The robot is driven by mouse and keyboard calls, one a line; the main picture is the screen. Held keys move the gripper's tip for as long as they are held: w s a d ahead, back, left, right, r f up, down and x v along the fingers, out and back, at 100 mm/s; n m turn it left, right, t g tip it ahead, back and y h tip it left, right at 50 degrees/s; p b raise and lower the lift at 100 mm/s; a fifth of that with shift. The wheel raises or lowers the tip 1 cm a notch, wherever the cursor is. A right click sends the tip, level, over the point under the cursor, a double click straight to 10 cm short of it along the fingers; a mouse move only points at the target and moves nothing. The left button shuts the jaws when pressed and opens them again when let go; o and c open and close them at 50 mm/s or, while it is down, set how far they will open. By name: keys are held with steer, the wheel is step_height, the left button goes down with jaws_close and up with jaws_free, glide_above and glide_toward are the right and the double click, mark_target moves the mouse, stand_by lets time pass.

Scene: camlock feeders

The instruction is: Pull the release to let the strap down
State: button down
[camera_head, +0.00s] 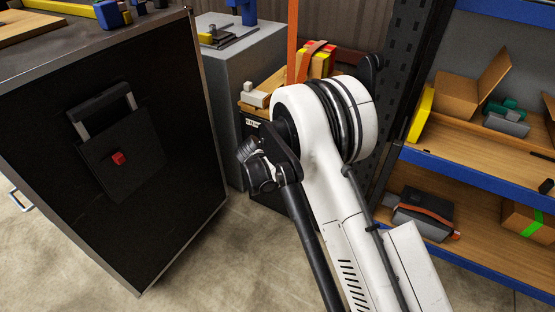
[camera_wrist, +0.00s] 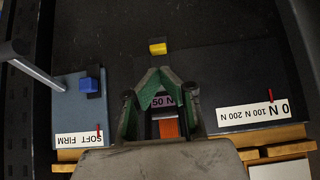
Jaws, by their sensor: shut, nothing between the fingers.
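An orange strap (camera_head: 292,45) hangs vertically behind my arm in the head view. In the wrist view, an orange piece (camera_wrist: 168,128), perhaps the strap, shows between my fingers, below a label reading "50 N" (camera_wrist: 163,102). My gripper (camera_wrist: 155,74) has green-padded fingers that converge at the tips and hold nothing. A small yellow block (camera_wrist: 157,48) lies just beyond the tips, apart from them. I cannot tell which part is the release. My gripper cannot be made out in the head view.
A blue block (camera_wrist: 88,82) sits on a grey panel labelled "SOFT FIRM" (camera_wrist: 78,138). Right of my fingers is a dark panel with a force scale (camera_wrist: 252,113) and red pointer. A dark cabinet (camera_head: 190,200) stands left and blue-edged shelves (camera_head: 475,180) right, flanking my arm.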

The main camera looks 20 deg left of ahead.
steer(key=shift+b+x, duration=0.8)
steer(key=shift+x, duration=2.2)
